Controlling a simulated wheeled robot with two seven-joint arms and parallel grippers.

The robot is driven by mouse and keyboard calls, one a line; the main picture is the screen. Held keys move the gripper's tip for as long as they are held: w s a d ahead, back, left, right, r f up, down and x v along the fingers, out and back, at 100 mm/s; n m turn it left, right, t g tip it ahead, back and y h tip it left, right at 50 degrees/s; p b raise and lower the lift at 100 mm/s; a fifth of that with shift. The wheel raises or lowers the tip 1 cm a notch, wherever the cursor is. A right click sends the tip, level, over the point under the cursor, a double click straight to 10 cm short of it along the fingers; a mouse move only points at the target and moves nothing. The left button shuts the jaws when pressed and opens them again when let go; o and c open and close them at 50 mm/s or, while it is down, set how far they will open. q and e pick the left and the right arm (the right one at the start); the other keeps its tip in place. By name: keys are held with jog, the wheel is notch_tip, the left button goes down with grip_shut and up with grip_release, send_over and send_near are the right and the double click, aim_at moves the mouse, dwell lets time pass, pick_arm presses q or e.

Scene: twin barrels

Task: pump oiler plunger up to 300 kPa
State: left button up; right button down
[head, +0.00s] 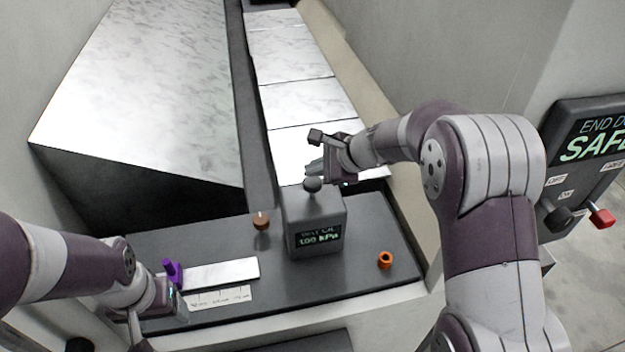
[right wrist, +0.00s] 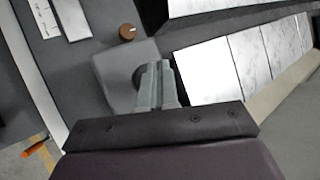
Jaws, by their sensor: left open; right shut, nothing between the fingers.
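The oiler is a dark grey box (head: 318,222) on the dark bench, with a green display that appears to read 100 kPa. Its round black plunger knob (head: 312,185) stands on top. My right gripper (head: 314,170) is shut and empty, just above or behind the knob; I cannot tell whether it touches. In the right wrist view the shut fingers (right wrist: 156,85) overlap the knob (right wrist: 139,76), which is partly hidden behind them. The box top (right wrist: 118,72) shows below. My left gripper (head: 180,302) is open at the bench's left front, near a purple object.
On the bench (head: 365,235) are a brown knob (head: 261,221), an orange ring (head: 385,260), a purple part (head: 173,271), a metal plate (head: 222,273) and a marked white strip (head: 218,299). Marble-like slabs (head: 305,103) line the back. A panel reading SAFE (head: 590,146) is at right.

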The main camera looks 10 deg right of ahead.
aim_at(311, 181)
jog(key=shift+f, duration=0.1)
dwell(0.8)
jog(key=shift+f+b, duration=0.3)
jog(key=shift+b, duration=0.25)
jog(key=shift+f+b, duration=1.1)
jog(key=shift+f, duration=0.1)
dwell(0.8)
jog(key=shift+r, duration=0.15)
jog(key=shift+r+p, duration=1.2)
jog(key=shift+r, duration=0.25)
jog(key=shift+r+p, duration=2.05)
jog(key=shift+r, duration=0.45)
